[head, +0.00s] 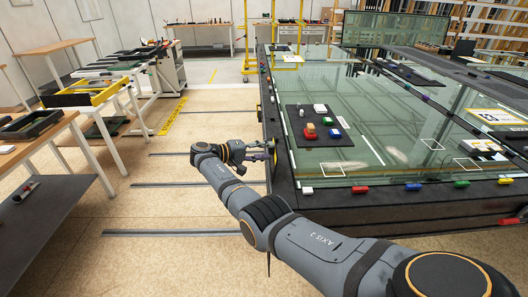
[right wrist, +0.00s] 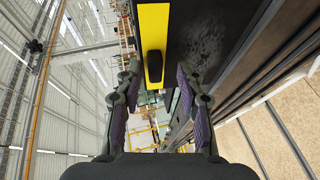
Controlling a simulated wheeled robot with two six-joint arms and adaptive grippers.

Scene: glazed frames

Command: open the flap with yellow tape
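The flap's yellow tape (right wrist: 153,28) fills the top middle of the right wrist view, with a black handle (right wrist: 154,67) on it. In the head view a thin yellow edge (head: 275,160) shows on the left side of the dark table frame. My right gripper (head: 266,152) is beside that edge. In the right wrist view its two purple-padded fingers (right wrist: 158,88) are apart, with nothing held between them. The handle appears in line with the gap between them; I cannot tell its exact distance. The flap looks closed, but its edges are partly hidden. My left gripper is not in view.
The big glass-topped table (head: 400,188) stands to the right, with a black tray (head: 327,139) and small coloured blocks on it. A workbench (head: 30,150) stands at the left. The floor (head: 150,265) between them is open, with dark rails across it.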

